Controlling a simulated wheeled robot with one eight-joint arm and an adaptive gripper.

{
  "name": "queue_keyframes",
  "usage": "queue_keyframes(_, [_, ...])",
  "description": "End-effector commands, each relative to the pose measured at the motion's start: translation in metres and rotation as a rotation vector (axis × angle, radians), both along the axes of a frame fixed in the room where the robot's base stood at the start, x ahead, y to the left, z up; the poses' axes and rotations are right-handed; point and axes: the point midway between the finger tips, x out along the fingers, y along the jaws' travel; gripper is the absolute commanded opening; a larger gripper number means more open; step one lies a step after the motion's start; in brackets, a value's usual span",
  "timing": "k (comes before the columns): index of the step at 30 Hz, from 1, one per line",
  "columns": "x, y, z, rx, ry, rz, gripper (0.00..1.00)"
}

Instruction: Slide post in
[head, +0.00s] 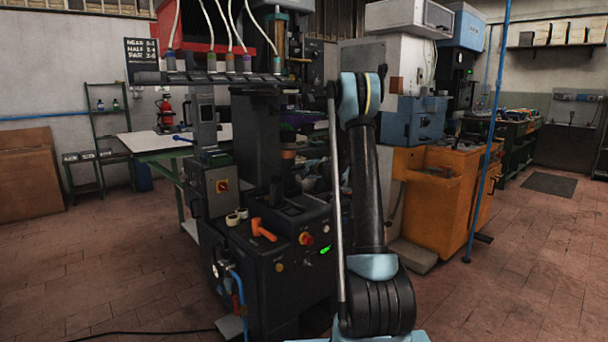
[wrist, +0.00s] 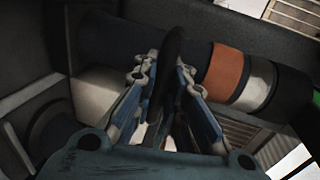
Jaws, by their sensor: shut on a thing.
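The post (wrist: 232,74) lies across the upper part of the wrist view, a dark cylinder with an orange band and a pale metal ring. In the head view its orange band (head: 287,155) shows inside the black press (head: 258,130). My gripper (wrist: 170,72) has its blue-grey fingers closed around a narrow dark piece (wrist: 172,48) in front of the post. I cannot tell whether this piece is joined to the post. In the head view my gripper (head: 314,180) is small, dim and partly hidden by my own arm.
An orange lever (head: 262,230), a red knob (head: 306,239) and tape rolls (head: 237,217) are on the press's front. An orange cabinet (head: 440,195) and a blue pole (head: 487,130) stand to the right. A pale table (head: 165,143) is behind. Floor is clear at left.

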Motion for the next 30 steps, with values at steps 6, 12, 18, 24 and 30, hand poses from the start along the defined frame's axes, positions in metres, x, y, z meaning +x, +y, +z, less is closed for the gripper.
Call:
queue_keyframes(6, [0.000,0.006,-0.001,0.000,0.002,0.009,0.00])
queue_keyframes(12, [-0.001,0.006,-0.001,0.000,0.002,0.009,0.15])
queue_keyframes(18, [0.000,0.004,-0.001,0.000,0.002,0.006,0.32])
queue_keyframes(24, [0.000,0.002,0.000,0.000,0.001,0.004,0.32])
queue_keyframes(30, [-0.011,-0.007,0.003,0.000,0.001,0.003,0.32])
